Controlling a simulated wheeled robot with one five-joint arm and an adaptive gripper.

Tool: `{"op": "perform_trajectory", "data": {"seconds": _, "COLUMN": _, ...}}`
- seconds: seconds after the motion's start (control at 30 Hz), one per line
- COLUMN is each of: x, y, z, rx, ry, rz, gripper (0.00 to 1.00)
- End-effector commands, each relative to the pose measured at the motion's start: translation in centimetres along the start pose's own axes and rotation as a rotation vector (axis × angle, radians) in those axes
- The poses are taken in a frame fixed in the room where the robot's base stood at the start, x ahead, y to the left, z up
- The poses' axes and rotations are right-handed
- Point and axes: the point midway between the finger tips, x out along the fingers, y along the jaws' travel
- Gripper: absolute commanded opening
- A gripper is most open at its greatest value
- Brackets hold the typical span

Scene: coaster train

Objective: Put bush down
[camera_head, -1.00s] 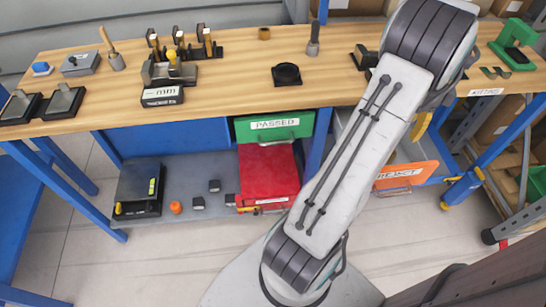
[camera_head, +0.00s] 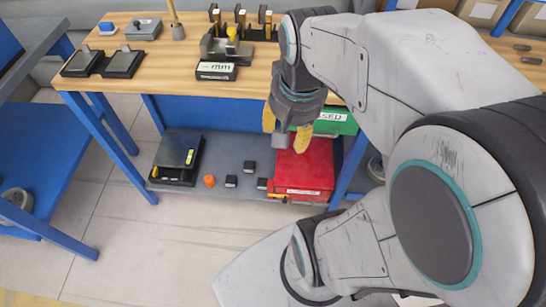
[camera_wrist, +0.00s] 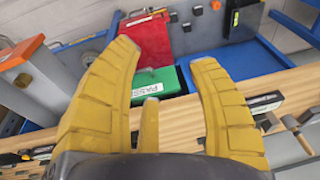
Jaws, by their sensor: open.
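My gripper (camera_head: 287,138) has its yellow fingers spread, in front of the bench's front edge and above the red box as seen in the head view. I see nothing clearly gripped.
Below the bench are a green PASSED drawer (camera_head: 336,122), a red box (camera_head: 302,172), a black scale (camera_head: 178,157) and several small blocks. On the bench stand a caliper display (camera_head: 216,71), a fixture (camera_head: 226,48) and two black trays (camera_head: 103,63).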

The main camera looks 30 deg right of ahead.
Motion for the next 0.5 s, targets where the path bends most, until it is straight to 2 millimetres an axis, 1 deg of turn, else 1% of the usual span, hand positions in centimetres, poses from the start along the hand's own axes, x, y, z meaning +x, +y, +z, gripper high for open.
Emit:
{"op": "perform_trajectory", "data": {"seconds": 0.03, "x": -0.1, "y": -0.9, "z": 1.6, "rx": -0.122, "ry": 0.007, "rz": -0.017, "gripper": 0.54}}
{"op": "perform_trajectory", "data": {"seconds": 0.1, "x": -0.2, "y": -1.7, "z": 3.2, "rx": -0.264, "ry": 0.016, "rz": -0.035, "gripper": 0.54}}
{"op": "perform_trajectory", "data": {"seconds": 0.2, "x": -0.2, "y": -2.4, "z": 5.1, "rx": -0.420, "ry": 0.026, "rz": -0.053, "gripper": 0.54}}
{"op": "perform_trajectory", "data": {"seconds": 0.33, "x": -0.1, "y": -2.7, "z": 6.5, "rx": -0.545, "ry": 0.035, "rz": -0.068, "gripper": 0.54}}
{"op": "perform_trajectory", "data": {"seconds": 0.5, "x": -0.1, "y": -2.9, "z": 7.2, "rx": -0.606, "ry": 0.039, "rz": -0.075, "gripper": 0.54}}
